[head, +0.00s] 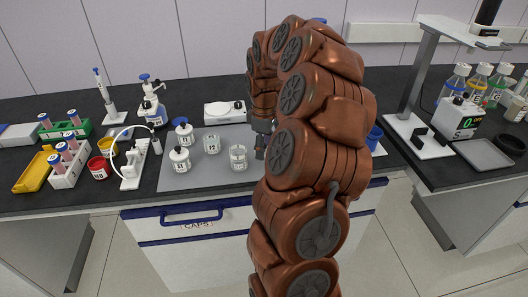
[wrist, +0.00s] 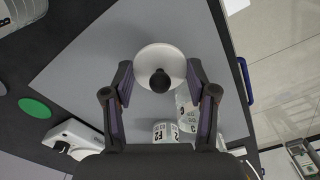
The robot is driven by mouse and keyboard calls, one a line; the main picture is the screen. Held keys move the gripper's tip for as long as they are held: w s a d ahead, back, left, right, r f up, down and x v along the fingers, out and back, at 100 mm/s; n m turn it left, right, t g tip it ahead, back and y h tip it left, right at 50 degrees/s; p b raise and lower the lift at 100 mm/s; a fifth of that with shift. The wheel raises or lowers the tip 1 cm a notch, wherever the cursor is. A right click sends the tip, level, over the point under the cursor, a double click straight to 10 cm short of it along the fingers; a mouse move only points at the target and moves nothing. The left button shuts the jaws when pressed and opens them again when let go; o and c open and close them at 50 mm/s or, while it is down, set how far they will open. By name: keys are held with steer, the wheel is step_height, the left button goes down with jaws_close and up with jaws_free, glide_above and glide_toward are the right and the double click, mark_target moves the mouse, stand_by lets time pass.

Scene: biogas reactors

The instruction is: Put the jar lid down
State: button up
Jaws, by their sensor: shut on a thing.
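My gripper (wrist: 160,80) is shut on the jar lid (wrist: 160,62), a round white disc with a black knob, seen from above in the wrist view. The lid sits between the fingertips over the grey mat (wrist: 95,60); I cannot tell whether it touches the mat. In the head view my gripper (head: 261,150) points down at the mat (head: 205,175), right of the jars, and the lid is not clearly visible. Two clear labelled jars without visible lids stand on the mat, one nearer (head: 238,157) and one farther (head: 212,144). Both show near the fingers in the wrist view (wrist: 165,131).
Two lidded jars (head: 180,159) (head: 183,132) stand left on the mat. A white device (head: 225,112) is at the back. A blue cup (head: 374,136) is right of my arm. The front mat is clear.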

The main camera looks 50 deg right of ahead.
mark_target(264, 161)
steer(key=shift+w+d, duration=0.2)
steer(key=shift+d, duration=0.1)
steer(key=shift+f+p, duration=0.55)
steer(key=shift+f, duration=1.25)
steer(key=shift+f, duration=0.2)
steer(key=o, duration=0.9)
steer(key=shift+c, duration=0.2)
steer(key=shift+r, duration=0.15)
step_height(264, 161, up, 12)
steer(key=shift+r+b, duration=0.1)
steer(key=shift+b, duration=1.05)
